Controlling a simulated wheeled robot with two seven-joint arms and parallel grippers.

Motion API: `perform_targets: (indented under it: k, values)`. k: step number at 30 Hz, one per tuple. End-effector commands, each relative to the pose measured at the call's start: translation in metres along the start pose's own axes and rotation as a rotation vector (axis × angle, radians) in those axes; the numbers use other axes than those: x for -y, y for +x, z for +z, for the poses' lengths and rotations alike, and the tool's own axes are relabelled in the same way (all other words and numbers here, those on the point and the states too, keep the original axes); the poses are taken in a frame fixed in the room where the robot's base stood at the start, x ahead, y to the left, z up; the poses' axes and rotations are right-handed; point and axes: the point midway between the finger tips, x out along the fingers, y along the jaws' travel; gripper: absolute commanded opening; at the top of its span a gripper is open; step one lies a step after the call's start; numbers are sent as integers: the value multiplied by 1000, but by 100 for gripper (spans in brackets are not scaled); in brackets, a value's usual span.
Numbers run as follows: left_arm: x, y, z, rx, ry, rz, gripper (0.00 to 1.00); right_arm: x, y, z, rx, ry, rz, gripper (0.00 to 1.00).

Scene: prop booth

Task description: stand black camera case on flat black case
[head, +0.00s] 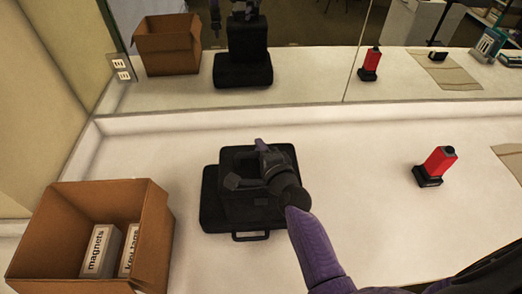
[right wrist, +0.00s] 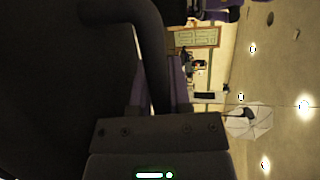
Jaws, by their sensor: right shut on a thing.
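The flat black case (head: 212,214) lies on the white counter, with its handle toward the front. The black camera case (head: 242,206) is upright over it. The mirror shows its lower end at the flat case's top with no clear gap; whether it bears full weight I cannot tell. My right gripper (head: 250,166) is shut on the camera case at its top, and hides part of it. In the right wrist view the camera case (right wrist: 45,90) is a dark mass at left, with a curved handle (right wrist: 152,50) close to the gripper. My left gripper is not in view.
An open cardboard box (head: 155,235) with white boxes marked "magnets" (head: 101,250) and "key tags" (head: 129,250) stands at left. A red and black object (head: 437,162) stands at right. A mirror (head: 300,75) runs along the back. The counter between the cases and red object is clear.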

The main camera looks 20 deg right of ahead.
Motion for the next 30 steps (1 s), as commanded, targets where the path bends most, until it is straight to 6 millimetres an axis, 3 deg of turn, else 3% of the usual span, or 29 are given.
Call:
perform_targets:
  k: [1, 6, 14, 16, 30]
  values:
    - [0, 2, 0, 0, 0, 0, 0, -2, 0, 0, 0, 0, 0, 25]
    - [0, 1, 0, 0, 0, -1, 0, -1, 0, 0, 0, 0, 0, 58]
    - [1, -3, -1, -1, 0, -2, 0, 3, 0, 0, 0, 0, 0, 58]
    - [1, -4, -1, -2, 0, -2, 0, 2, -8, 0, -1, 0, 1, 58]
    - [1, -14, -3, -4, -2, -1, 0, 0, -110, 0, 0, -2, 2, 58]
